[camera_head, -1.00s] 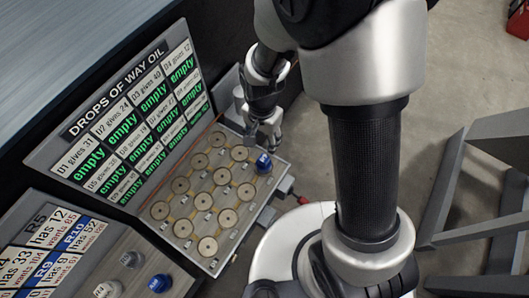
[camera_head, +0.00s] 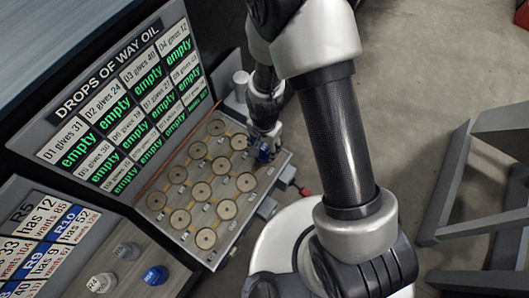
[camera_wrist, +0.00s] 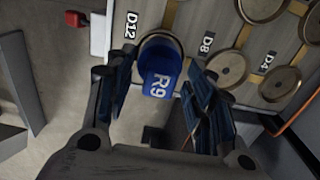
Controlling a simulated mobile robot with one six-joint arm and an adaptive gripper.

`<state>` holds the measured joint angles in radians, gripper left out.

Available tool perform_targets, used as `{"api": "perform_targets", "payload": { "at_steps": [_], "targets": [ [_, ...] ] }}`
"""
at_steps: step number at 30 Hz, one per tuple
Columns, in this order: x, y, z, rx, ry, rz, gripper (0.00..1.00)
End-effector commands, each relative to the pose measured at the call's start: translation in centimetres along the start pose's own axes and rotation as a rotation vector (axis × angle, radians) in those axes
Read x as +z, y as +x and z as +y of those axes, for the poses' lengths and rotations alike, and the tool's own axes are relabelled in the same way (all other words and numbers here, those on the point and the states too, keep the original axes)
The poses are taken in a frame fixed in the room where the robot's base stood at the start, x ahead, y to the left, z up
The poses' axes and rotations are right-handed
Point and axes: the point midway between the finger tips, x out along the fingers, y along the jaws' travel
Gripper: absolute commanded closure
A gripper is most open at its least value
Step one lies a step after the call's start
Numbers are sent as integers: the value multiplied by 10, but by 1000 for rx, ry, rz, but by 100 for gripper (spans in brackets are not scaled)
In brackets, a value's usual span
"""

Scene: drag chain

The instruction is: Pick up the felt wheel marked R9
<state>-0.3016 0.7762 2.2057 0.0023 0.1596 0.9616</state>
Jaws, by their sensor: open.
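The blue felt wheel marked R9 (camera_wrist: 161,72) sits in the seat labelled D12, between the two fingers of my gripper (camera_wrist: 163,90) in the wrist view. My fingers are open, one on each side of it; I cannot tell whether either touches it. In the head view my gripper (camera_head: 264,140) is over the back right corner of the seat board, and R9 (camera_head: 264,153) shows partly behind the fingers.
The board (camera_head: 240,222) holds several empty round brass seats (camera_head: 201,191). A sign of way oil drops (camera_head: 135,110) stands at its left. At the lower left are a grey wheel (camera_head: 101,283), a blue wheel (camera_head: 155,275) and a label panel (camera_head: 45,240). A grey frame (camera_head: 465,190) stands at right.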

Motion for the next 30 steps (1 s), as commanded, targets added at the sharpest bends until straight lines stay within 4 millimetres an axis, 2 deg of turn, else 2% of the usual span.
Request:
{"api": "perform_targets", "payload": {
  "at_steps": [7,27,30],
  "targets": [
    [0,1,0,-1,0,0,52],
    [0,0,0,0,0,0,96],
    [0,0,0,0,0,0,100]
  ]
}}
